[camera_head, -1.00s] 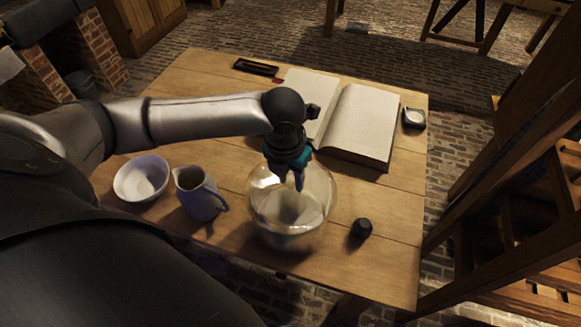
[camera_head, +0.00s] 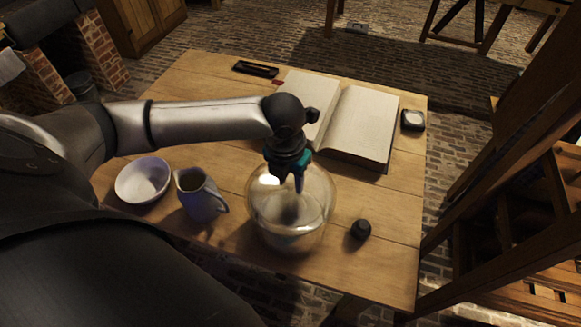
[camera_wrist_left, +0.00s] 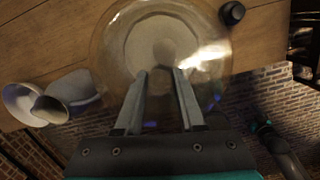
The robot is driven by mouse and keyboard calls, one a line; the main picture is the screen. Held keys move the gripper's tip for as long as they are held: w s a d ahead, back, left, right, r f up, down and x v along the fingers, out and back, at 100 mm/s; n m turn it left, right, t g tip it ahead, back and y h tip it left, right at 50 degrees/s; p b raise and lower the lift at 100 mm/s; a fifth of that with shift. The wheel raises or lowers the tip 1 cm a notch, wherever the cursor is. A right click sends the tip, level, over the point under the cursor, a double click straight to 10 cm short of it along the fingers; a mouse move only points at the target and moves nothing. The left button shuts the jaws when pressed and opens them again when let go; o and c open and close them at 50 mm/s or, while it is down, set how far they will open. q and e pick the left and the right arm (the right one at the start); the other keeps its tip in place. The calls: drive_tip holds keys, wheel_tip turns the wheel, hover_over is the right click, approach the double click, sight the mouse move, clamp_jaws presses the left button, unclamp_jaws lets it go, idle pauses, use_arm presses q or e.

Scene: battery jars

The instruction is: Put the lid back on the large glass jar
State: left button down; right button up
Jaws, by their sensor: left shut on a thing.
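The large round glass jar (camera_head: 262,226) stands at the table's front edge, and its clear wall also shows in the left wrist view (camera_wrist_left: 108,62). My left gripper (camera_head: 298,188) points down over the top of the jar. In the left wrist view its two fingers (camera_wrist_left: 162,72) are close together, shut on what looks like the knob of the clear lid (camera_wrist_left: 163,52). The lid's edge is hard to tell from the jar's glass, so I cannot tell whether it rests on the rim. A dark teal-ringed part of my right arm shows at lower right there; its fingers are not clear.
A blue jug (camera_head: 203,203) and a white bowl (camera_head: 143,180) stand left of the jar. A small black object (camera_head: 361,229) is to its right. An open book (camera_head: 360,125) lies behind it. A dark tray (camera_head: 255,68) and a small dark box (camera_head: 412,120) lie farther back.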

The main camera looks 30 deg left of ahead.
use_arm(q)
drive_tip(key=shift+c, duration=2.1)
unclamp_jaws()
drive_tip(key=shift+o, duration=0.3)
drive_tip(key=o, duration=0.4)
drive_tip(key=shift+c, duration=0.2)
drive_tip(key=shift+r+p, duration=3.55)
drive_tip(key=shift+p, duration=0.8)
drive_tip(key=shift+f, duration=0.1)
drive_tip(key=shift+c, duration=0.4)
